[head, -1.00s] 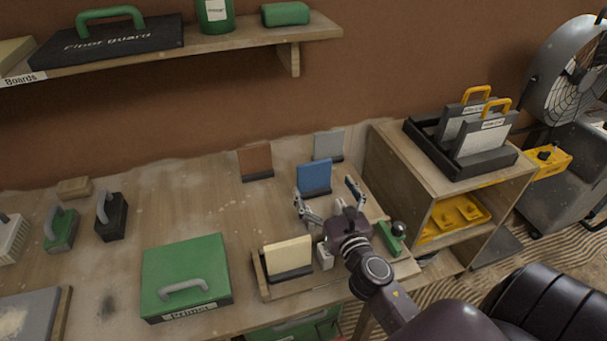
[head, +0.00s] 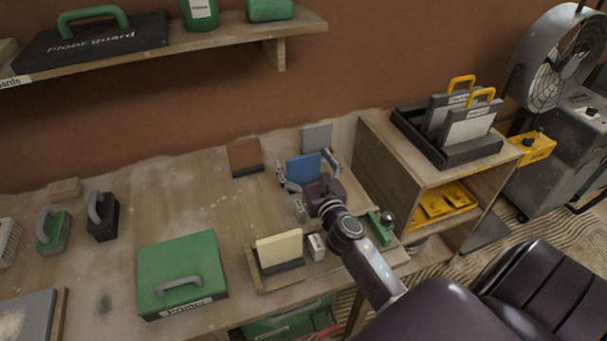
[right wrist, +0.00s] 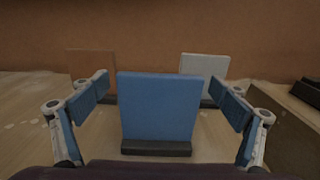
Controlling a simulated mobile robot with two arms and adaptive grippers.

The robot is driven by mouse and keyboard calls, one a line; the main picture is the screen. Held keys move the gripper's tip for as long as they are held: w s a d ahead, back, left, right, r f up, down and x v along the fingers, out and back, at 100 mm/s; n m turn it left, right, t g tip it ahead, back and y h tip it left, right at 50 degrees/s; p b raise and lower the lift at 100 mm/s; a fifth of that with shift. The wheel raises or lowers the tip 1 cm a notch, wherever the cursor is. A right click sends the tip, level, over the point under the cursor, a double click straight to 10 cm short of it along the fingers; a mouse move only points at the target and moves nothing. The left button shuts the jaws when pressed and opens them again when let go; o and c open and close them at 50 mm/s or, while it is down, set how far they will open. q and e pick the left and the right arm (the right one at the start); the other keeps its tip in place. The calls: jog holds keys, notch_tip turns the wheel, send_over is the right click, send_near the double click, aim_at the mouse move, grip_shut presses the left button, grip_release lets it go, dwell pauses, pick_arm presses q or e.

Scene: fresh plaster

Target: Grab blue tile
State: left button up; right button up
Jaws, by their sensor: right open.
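The blue tile (head: 303,168) stands upright in a dark base on the workbench. It also shows in the right wrist view (right wrist: 157,106), centred between the fingers. My right gripper (head: 308,171) is open, with one finger on each side of the tile. In the right wrist view (right wrist: 168,98) there is a gap between the tile and each finger pad, so it appears untouched. The tile's lower part is hidden by the gripper in the head view. My left gripper is not in view.
A brown tile (head: 245,155) and a grey tile (head: 317,136) stand behind the blue one. A cream tile (head: 279,247) stands in a wooden tray in front. A wooden shelf unit (head: 382,165) is close on the right. A green box (head: 182,268) lies left.

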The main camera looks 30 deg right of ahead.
jog(key=shift+c, duration=0.6)
jog(key=c, duration=1.8)
jog(key=shift+c, duration=0.7)
jog(key=shift+r, duration=0.15)
